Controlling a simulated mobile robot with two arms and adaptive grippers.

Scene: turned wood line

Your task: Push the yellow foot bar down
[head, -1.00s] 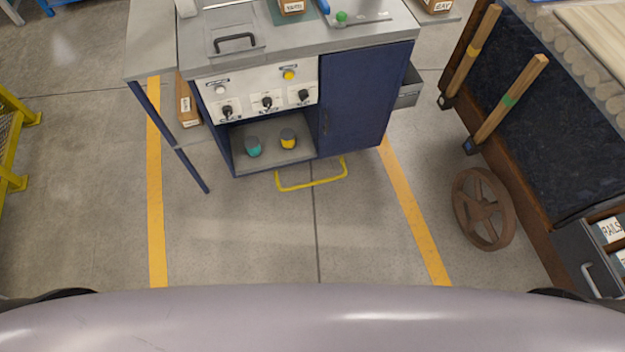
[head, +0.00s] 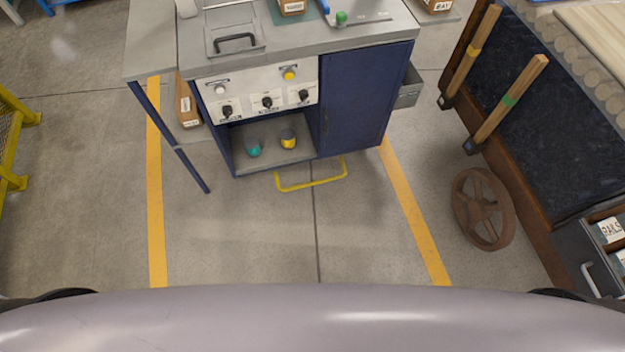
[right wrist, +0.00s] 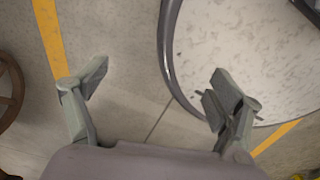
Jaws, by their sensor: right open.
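The yellow foot bar (head: 312,183) is a thin U-shaped bar low at the front of the blue cabinet (head: 362,100), just above the floor. Nothing touches it in the head view. My right gripper (right wrist: 155,85) shows in the right wrist view with its two fingers spread wide and nothing between them. Floor and a rounded pale grey surface lie below it. The foot bar does not show clearly in that view. My left gripper is in neither view.
The cabinet has a panel of knobs (head: 267,102) and an open shelf (head: 270,157) with two small cups. Yellow floor lines (head: 155,190) run on both sides. A brown spoked wheel (head: 483,208) leans against the bench at right. The floor before the bar is clear.

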